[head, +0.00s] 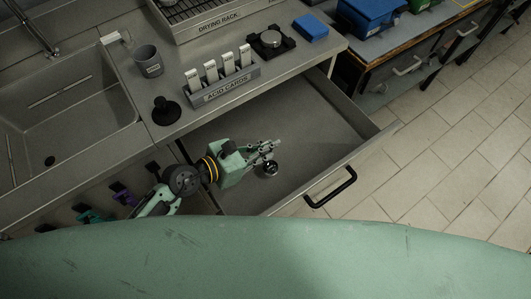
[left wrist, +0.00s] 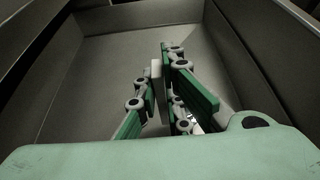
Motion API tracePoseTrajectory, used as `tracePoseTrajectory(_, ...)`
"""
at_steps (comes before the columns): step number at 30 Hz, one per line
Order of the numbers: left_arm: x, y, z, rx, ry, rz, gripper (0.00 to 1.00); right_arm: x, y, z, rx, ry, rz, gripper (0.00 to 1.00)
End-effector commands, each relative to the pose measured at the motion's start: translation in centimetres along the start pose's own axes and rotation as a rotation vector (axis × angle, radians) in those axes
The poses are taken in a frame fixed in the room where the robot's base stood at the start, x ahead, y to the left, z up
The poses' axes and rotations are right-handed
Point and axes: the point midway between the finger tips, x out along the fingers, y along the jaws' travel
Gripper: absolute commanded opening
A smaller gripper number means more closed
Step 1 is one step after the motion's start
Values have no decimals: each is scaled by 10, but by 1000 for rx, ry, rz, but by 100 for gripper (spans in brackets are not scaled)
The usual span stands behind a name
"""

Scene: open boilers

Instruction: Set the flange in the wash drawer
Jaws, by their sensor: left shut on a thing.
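My left gripper (head: 274,146) reaches into the open drawer (head: 330,115) from the left and is shut. A small round dark piece with a shiny face, which I take for the flange (head: 270,169), shows right beside its fingers, inside the drawer. In the left wrist view the fingers (left wrist: 158,78) are close together over the drawer floor, and a bright bit of the flange (left wrist: 194,124) shows behind the right finger. The grasp point is mostly hidden by the fingers. I cannot tell whether the flange touches the floor. My right gripper is not in view.
The drawer's front has a black handle (head: 330,188). On the counter above stand an acid cards holder (head: 225,92), a grey mug (head: 148,61), a black knobbed piece (head: 165,110), a scale-like device (head: 271,40) and a blue block (head: 310,28). A sink (head: 60,110) lies left.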

Motion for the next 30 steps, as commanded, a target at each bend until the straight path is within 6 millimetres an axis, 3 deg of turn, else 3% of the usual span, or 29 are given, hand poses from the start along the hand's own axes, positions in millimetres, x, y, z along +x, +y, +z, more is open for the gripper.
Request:
tracePoseTrajectory(6,12,0,-30,-2,1,0,0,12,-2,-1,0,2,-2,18)
tracePoseTrajectory(18,14,0,-35,-1,1,0,0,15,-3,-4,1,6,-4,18)
tracePoseTrajectory(19,14,0,-35,-1,2,0,8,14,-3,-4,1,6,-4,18)
tracePoseTrajectory(25,14,0,-34,-1,2,0,26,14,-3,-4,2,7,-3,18)
tracePoseTrajectory(30,13,0,-34,-1,2,0,26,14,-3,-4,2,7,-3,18)
